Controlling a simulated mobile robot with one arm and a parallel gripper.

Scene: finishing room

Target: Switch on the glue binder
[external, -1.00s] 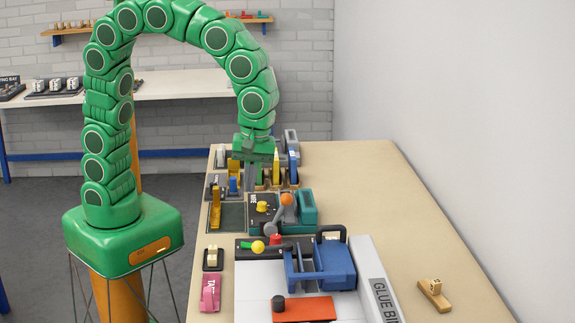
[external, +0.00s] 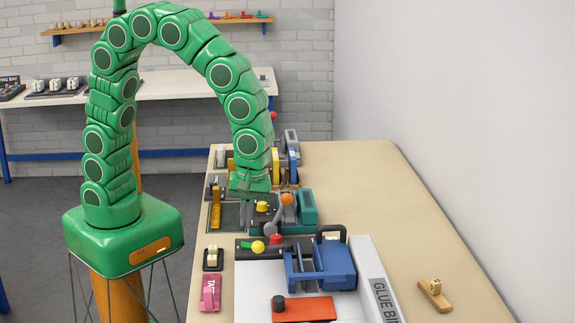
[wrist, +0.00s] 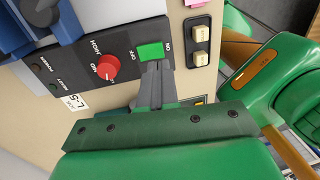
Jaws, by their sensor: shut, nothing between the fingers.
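The glue binder (external: 372,275) is a large white machine with a blue carriage (external: 335,262) and an orange-red plate (external: 304,309). Its dark control panel (wrist: 75,75) carries a green switch (wrist: 150,51) between ON and OFF marks, and a red knob (wrist: 107,67) next to it. In the external view the green switch (external: 245,245) and red knob (external: 276,240) sit on the panel's far edge. My gripper (wrist: 154,66) is shut and empty. Its tips appear just below the green switch in the wrist view; I cannot tell if they touch it.
A smaller machine with a yellow knob (external: 262,207) and an orange-knobbed lever (external: 287,199) stands behind the binder. A cream two-button block (external: 213,258) and a pink tape item (external: 210,294) lie left. The bench's right side is clear except for a wooden stamp (external: 434,293).

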